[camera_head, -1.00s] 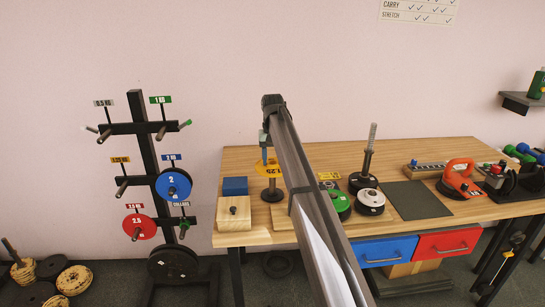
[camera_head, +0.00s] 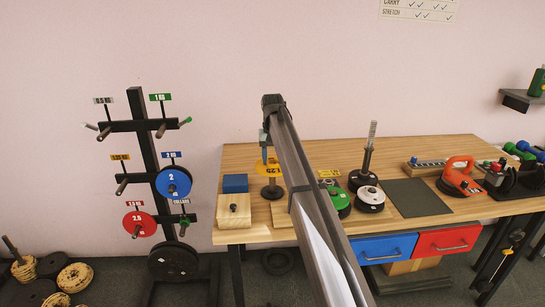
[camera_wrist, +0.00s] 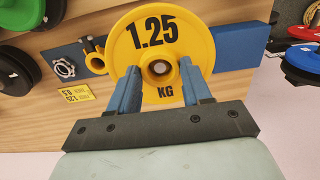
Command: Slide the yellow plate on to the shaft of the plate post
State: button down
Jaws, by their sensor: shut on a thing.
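The yellow plate (camera_head: 266,170), marked 1.25 KG, is over the left part of the table, directly above a small dark round stand (camera_head: 272,192). In the wrist view the yellow plate (camera_wrist: 192,42) faces me, with a pale round end visible in its centre hole. My gripper (camera_wrist: 164,80) has its blue fingers on both sides of the plate's hub, shut on it. Whether the plate rests on the stand is unclear. An upright post with a bare metal shaft (camera_head: 370,145) and a dark base stands further right, apart from the plate.
A blue block (camera_head: 235,184) and a wooden block (camera_head: 233,210) lie left of the stand. Green (camera_head: 340,201) and black (camera_head: 369,198) plates lie before the post. A dark mat (camera_head: 417,197) is to the right. A weight rack (camera_head: 146,150) stands left of the table.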

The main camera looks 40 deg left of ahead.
jog(key=shift+f, duration=3.2)
jog(key=shift+f, duration=0.35)
jog(key=shift+f, duration=0.65)
dwell(0.4)
jog(key=shift+d+f, duration=0.1)
jog(key=shift+f, duration=0.2)
dwell(0.4)
jog(key=shift+r, duration=0.35)
dwell(0.8)
jog(key=shift+f, duration=0.15)
jog(key=shift+r, duration=0.25)
dwell(1.1)
